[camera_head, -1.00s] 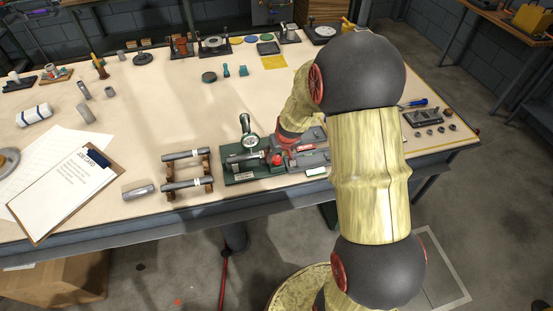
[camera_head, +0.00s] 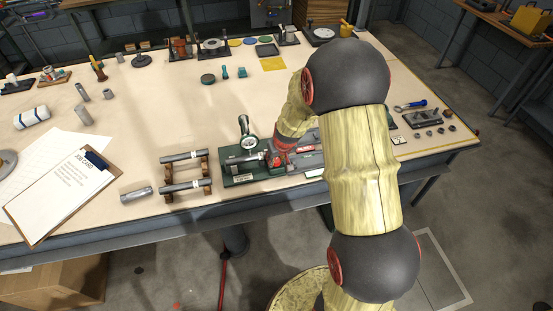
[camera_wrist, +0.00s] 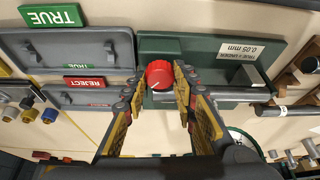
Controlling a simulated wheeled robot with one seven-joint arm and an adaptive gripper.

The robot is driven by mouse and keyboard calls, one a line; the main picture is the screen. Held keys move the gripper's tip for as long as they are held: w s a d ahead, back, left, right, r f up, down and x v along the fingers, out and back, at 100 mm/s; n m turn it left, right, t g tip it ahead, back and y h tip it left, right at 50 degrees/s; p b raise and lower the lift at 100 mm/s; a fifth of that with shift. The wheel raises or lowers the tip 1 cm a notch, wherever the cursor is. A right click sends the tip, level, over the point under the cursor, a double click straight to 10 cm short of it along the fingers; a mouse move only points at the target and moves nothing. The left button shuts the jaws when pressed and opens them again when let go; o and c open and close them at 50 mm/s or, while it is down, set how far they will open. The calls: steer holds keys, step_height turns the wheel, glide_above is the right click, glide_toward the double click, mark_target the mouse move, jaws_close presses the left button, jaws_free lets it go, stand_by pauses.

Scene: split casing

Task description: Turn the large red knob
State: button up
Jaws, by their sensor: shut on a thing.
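The large red knob (camera_wrist: 160,73) is on the dark green gauge fixture (camera_wrist: 200,45), which carries a "0.05 mm" label. In the wrist view my gripper (camera_wrist: 157,76) has one finger on each side of the knob and is shut on it. In the head view my gripper (camera_head: 277,160) is at the right end of the green fixture (camera_head: 237,180), and it mostly hides the knob there. The dial gauge (camera_head: 249,142) stands upright on the fixture. A grey rod lies along the fixture.
A wooden rack (camera_head: 187,187) with grey rods stands to the left in the head view. A clipboard (camera_head: 62,195) lies farther left. The table middle is largely clear.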

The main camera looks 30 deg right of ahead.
steer(key=c, duration=0.5)
steer(key=p, duration=0.6)
steer(key=shift+a+r+m, duration=0.1)
steer(key=shift+r+m, duration=0.25)
steer(key=shift+m, duration=0.05)
steer(key=shift+c, duration=0.2)
steer(key=m+h+p, duration=0.1)
steer(key=p, duration=0.9)
steer(key=shift+f+m+g, duration=0.1)
steer(key=shift+m+g, duration=0.2)
steer(key=m+p, duration=0.1)
steer(key=p, duration=0.5)
steer(key=shift+f+m+h, duration=0.1)
steer(key=shift+m+h, duration=0.2)
steer(key=shift+m, duration=0.1)
steer(key=shift+a+m+p, duration=0.1)
steer(key=shift+m+p, duration=0.3)
steer(key=shift+p, duration=0.85)
steer(key=m+g+p, duration=0.1)
steer(key=m+p, duration=0.1)
steer(key=p, duration=0.1)
steer(key=shift+h, duration=0.4)
steer(key=shift+w+p, duration=0.1)
steer(key=shift+p, duration=0.35)
steer(key=shift+f+m+p, duration=0.15)
steer(key=shift+m+p, duration=0.3)
steer(key=shift+m, duration=0.05)
